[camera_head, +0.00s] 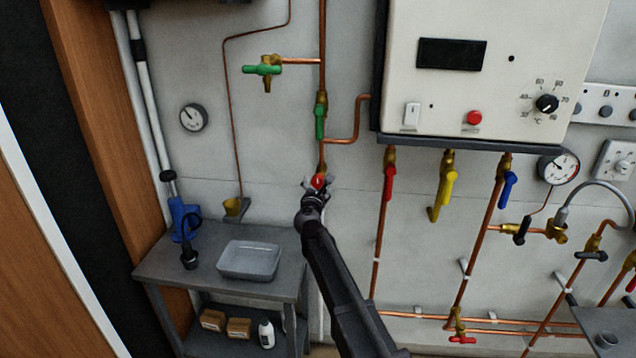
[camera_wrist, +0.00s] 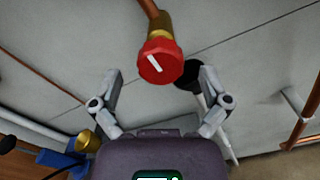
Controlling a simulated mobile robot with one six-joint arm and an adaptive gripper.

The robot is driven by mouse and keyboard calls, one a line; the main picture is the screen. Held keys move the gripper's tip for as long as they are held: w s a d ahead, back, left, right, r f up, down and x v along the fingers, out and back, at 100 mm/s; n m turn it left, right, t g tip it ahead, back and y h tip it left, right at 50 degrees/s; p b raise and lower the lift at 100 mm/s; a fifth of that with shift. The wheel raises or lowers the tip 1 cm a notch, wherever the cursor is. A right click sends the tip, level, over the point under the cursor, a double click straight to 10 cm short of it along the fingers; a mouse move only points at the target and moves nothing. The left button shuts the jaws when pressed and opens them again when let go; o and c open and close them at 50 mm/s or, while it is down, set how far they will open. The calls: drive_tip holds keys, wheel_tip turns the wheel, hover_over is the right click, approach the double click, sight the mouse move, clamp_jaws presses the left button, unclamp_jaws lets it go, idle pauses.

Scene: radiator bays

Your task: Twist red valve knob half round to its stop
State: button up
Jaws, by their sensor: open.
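The red valve knob (camera_wrist: 160,62) shows large in the wrist view, with a white mark across its face and a brass body (camera_wrist: 158,24) above it on a copper pipe. The white mark runs slantwise. My gripper (camera_wrist: 160,86) is open, its two fingers spread to the left and right of the knob and a little below it in the picture. I see no contact with the knob. In the head view the knob (camera_head: 318,181) shows small, between the tips of my gripper (camera_head: 318,185), at the lower end of the vertical copper pipe.
A green-handled valve (camera_head: 320,118) sits on the pipe above the knob. The white boiler (camera_head: 490,70) with red, yellow and blue valves (camera_head: 445,185) below it is to the right. A grey bench (camera_head: 160,263) with a tray (camera_head: 249,275) stands at the lower left.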

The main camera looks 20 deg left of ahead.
drive_tip(key=shift+x, duration=1.3)
drive_tip(key=c, duration=1.1)
drive_tip(key=shift+m, duration=0.4)
drive_tip(key=shift+c, duration=0.2)
drive_tip(key=m, duration=0.8)
drive_tip(key=shift+m, duration=0.3)
drive_tip(key=m, duration=0.4)
drive_tip(key=shift+f+m, duration=0.1)
drive_tip(key=shift+m, duration=2.1)
